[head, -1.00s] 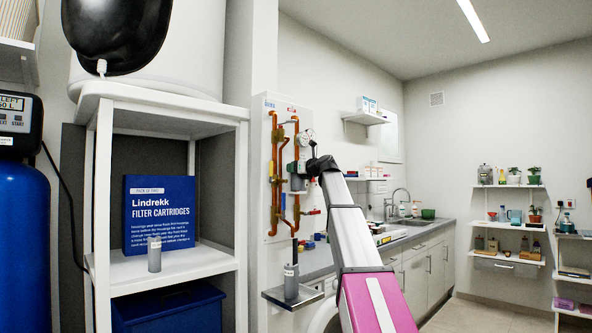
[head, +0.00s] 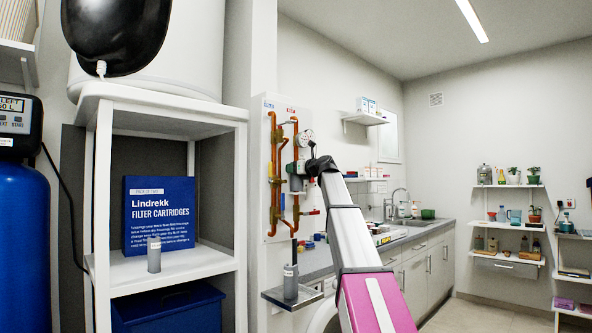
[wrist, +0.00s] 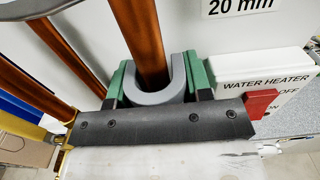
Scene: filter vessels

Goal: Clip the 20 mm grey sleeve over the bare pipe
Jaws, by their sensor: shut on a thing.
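In the wrist view my gripper (wrist: 157,80) has green finger pads shut on the grey sleeve (wrist: 182,74), a C-shaped piece seen from its end. A copper-coloured pipe (wrist: 147,45) passes into the sleeve's opening, and the sleeve curves round its near side. I cannot tell whether the sleeve is fully seated. A sign above reads "20 mm". In the head view my gripper (head: 303,170) is at the pipe board, with the grey sleeve (head: 296,184) small beside the copper pipes (head: 274,170).
A white box (wrist: 262,72) labelled "WATER HEATER" with a red part (wrist: 261,104) is close on the right. Another grey cylinder (head: 290,282) stands on a small tray (head: 273,296); one more (head: 154,256) stands on the white shelf (head: 120,277). Other copper pipes (wrist: 65,50) are on the left.

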